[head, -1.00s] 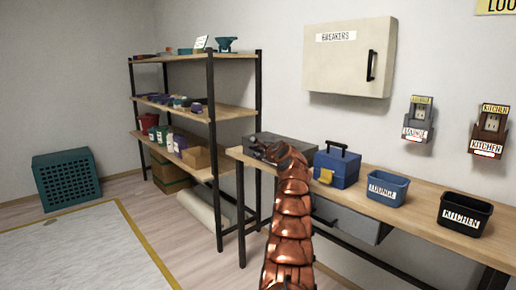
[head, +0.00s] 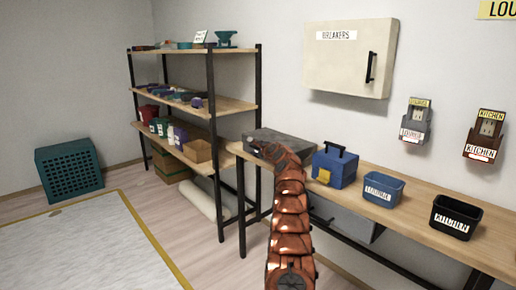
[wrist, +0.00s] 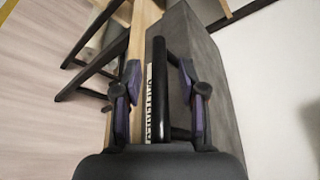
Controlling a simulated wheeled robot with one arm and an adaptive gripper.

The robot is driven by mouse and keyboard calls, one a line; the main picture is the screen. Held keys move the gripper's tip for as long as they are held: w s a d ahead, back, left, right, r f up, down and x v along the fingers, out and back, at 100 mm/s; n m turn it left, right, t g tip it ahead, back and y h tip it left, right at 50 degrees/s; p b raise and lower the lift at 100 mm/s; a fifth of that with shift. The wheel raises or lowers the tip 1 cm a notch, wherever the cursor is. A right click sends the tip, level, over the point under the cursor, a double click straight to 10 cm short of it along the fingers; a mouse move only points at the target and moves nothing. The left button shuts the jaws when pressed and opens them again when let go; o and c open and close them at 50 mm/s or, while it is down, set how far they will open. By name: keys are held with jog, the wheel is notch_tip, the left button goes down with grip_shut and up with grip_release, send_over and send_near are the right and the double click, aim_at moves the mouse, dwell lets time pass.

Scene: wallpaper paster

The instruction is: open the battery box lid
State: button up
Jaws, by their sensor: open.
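The battery box is a dark grey box (head: 292,138) on the left end of the wooden bench, with its lid down. In the wrist view the grey box (wrist: 207,100) runs along the right of centre. Its black bar handle (wrist: 159,60) lies between my fingers, beside a white label (wrist: 149,105) that is partly readable. My gripper (wrist: 158,72) is open, one finger on each side of the handle; I cannot tell whether they touch it. In the head view my copper arm hides the gripper and the box's front.
On the wooden bench (head: 408,218), right of the box, stand a blue toolbox (head: 335,168), a blue bin (head: 383,190) and a black bin (head: 455,222). A shelf rack (head: 228,106) stands close on the left. A breaker cabinet (head: 340,65) hangs above.

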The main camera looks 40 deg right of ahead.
grip_shut()
dwell(0.3)
dwell(0.4)
